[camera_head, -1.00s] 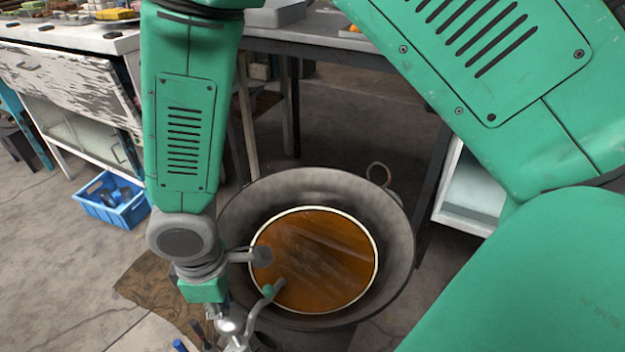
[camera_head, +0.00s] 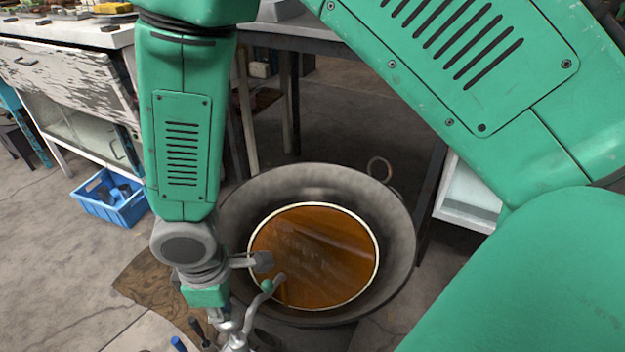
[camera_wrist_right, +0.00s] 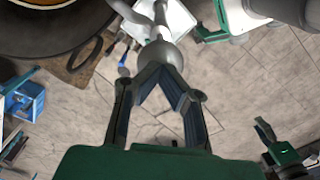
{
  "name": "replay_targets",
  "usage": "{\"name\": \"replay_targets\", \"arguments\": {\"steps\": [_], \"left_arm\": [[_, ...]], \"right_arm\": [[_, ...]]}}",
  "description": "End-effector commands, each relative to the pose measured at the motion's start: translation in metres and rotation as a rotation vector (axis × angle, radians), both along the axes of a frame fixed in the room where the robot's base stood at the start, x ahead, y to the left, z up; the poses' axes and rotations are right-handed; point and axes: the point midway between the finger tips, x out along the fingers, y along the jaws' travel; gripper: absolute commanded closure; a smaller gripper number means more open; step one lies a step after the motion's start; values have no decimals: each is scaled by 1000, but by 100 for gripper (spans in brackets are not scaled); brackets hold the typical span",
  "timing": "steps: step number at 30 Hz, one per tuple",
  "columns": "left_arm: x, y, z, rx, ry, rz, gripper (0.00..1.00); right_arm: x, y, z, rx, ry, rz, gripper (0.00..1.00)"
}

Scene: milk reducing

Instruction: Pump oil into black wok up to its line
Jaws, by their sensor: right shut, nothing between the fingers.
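The black wok (camera_head: 395,245) stands low in the middle of the head view. Brown oil (camera_head: 325,250) fills its inside out to a pale ring line (camera_head: 377,262). The wok's edge also shows at the top left of the right wrist view (camera_wrist_right: 75,35). The silver pump (camera_head: 232,327) stands at the wok's near left, its curved spout (camera_head: 280,277) over the oil. My right gripper (camera_wrist_right: 161,70) is shut and empty, its fingertips against or just above the pump's round silver top (camera_wrist_right: 163,54). A green and black gripper, seemingly my left (camera_wrist_right: 266,131), shows at lower right; its jaws are unclear.
A blue crate (camera_head: 112,205) stands on the floor at the left, near a worn white cabinet (camera_head: 75,85). A grey table (camera_head: 300,40) is behind the wok. A brown mat (camera_head: 150,285) lies left of the wok. Open floor lies at the lower left.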

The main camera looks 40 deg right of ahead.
Motion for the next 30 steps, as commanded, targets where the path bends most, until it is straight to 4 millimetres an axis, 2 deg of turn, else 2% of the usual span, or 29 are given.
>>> {"name": "replay_targets", "arguments": {"steps": [30], "left_arm": [[0,0,-39,0,0,0,69]], "right_arm": [[0,0,-64,0,1,0,100]]}}
